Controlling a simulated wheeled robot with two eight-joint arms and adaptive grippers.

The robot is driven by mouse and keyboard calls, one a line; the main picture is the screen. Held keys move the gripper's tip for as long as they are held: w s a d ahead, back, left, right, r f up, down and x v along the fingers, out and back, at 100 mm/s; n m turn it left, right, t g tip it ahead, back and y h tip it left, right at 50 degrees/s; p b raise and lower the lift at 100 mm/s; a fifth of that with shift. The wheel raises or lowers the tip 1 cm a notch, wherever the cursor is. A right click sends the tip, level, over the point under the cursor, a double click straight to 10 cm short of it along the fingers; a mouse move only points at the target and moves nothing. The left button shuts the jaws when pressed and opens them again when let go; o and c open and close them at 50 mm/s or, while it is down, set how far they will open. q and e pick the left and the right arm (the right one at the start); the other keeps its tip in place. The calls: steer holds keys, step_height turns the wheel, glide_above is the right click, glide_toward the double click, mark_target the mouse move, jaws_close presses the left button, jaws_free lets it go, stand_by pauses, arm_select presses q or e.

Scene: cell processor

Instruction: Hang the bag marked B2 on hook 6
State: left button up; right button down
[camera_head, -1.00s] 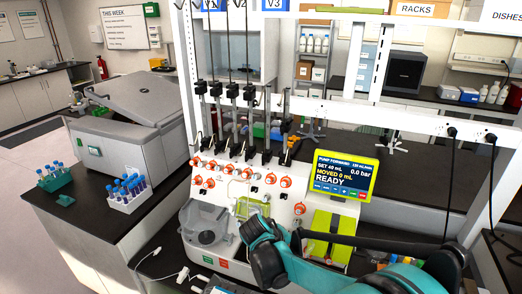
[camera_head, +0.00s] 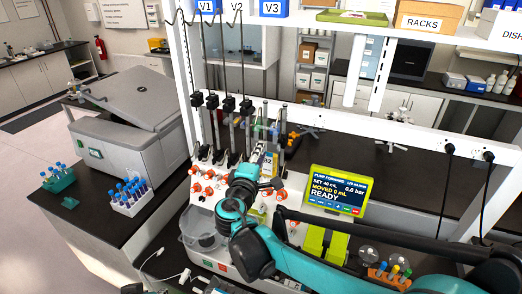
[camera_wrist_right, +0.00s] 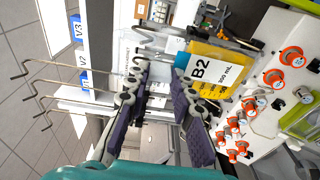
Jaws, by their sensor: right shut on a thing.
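In the right wrist view the B2 label (camera_wrist_right: 211,72) is large and lies just beyond the right fingertip. My right gripper (camera_wrist_right: 161,72) is shut on the bag's top end; the exact grip point is hard to see. In the head view my right gripper (camera_head: 262,178) is partly hidden by its own wrist. Bent metal hooks (camera_wrist_right: 28,66) stick out at the left of the wrist view. I cannot read which hook is number 6. My left gripper is not in view.
The white machine (camera_head: 215,266) carries orange valves, upright rods with black clamps and a lit screen (camera_head: 338,190). A white frame post (camera_head: 187,75) and shelf stand close by. Tube racks (camera_head: 128,200) sit on the left bench beside a grey centrifuge (camera_head: 128,125).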

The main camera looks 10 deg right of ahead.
mark_target(266, 148)
steer(key=shift+s+d+b+x, duration=0.1)
steer(key=shift+d+x, duration=0.05)
steer(key=shift+x, duration=0.9)
steer(key=shift+s+d+b+x, duration=0.1)
steer(key=shift+d+b+x, duration=0.05)
steer(key=shift+x, duration=0.9)
steer(key=shift+s+d+b+x, duration=0.1)
steer(key=shift+d+x, duration=0.05)
steer(key=shift+x, duration=0.85)
steer(key=shift+w+d+f+b, duration=0.35)
steer(key=shift+w+f+b, duration=0.2)
steer(key=shift+w+f, duration=0.1)
steer(key=shift+w+d+f+b, duration=0.35)
steer(key=shift+w+f+b, duration=0.2)
steer(key=shift+f, duration=0.1)
steer(key=shift+s+f, duration=0.1)
steer(key=shift+f, duration=0.1)
steer(key=c, duration=0.7)
jaws_free()
steer(key=shift+c, duration=0.2)
